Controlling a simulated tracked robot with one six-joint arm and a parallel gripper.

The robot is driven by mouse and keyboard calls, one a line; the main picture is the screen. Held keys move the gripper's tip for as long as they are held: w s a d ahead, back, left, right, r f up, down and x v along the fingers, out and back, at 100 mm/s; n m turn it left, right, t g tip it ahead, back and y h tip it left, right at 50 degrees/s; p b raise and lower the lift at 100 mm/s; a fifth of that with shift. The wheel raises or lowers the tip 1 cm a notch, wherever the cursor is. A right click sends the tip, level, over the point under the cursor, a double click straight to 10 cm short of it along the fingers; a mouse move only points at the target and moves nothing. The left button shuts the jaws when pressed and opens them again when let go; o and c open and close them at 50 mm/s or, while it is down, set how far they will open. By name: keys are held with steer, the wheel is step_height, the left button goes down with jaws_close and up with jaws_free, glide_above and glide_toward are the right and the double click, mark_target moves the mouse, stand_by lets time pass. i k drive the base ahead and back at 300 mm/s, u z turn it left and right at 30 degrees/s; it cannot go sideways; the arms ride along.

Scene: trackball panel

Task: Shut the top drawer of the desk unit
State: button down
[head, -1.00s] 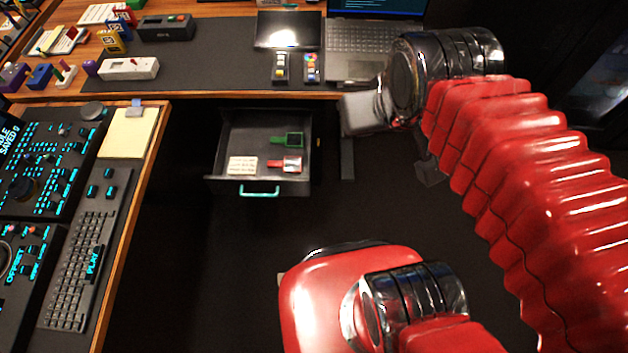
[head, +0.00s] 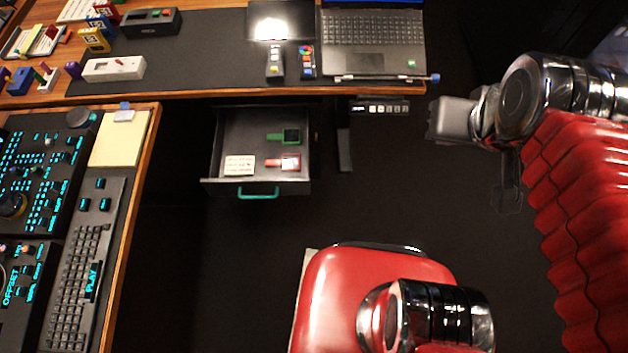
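The desk's top drawer (head: 231,185) is pulled open below the desk edge, with a teal handle (head: 258,194) on its front. Inside lie a green-framed item (head: 284,137), a red item (head: 284,162) and a white card with writing (head: 239,165). My gripper (head: 509,188) is to the right of the drawer, below the chrome wrist, and apart from the handle. It is dark against the dark floor, so its fingers are hard to make out. I see nothing held in it.
The desk top (head: 190,92) carries a laptop (head: 372,45), a tablet and small devices. A side console with a keyboard (head: 76,270) stands at the left. A dark strip (head: 344,150) hangs right of the drawer. The floor before the drawer looks clear.

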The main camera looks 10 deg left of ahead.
mark_target(243, 131)
steer(key=z, duration=0.15)
steer(key=k, duration=1.1)
steer(key=u, duration=1.6)
steer(key=i, duration=1)
steer(key=u, duration=0.05)
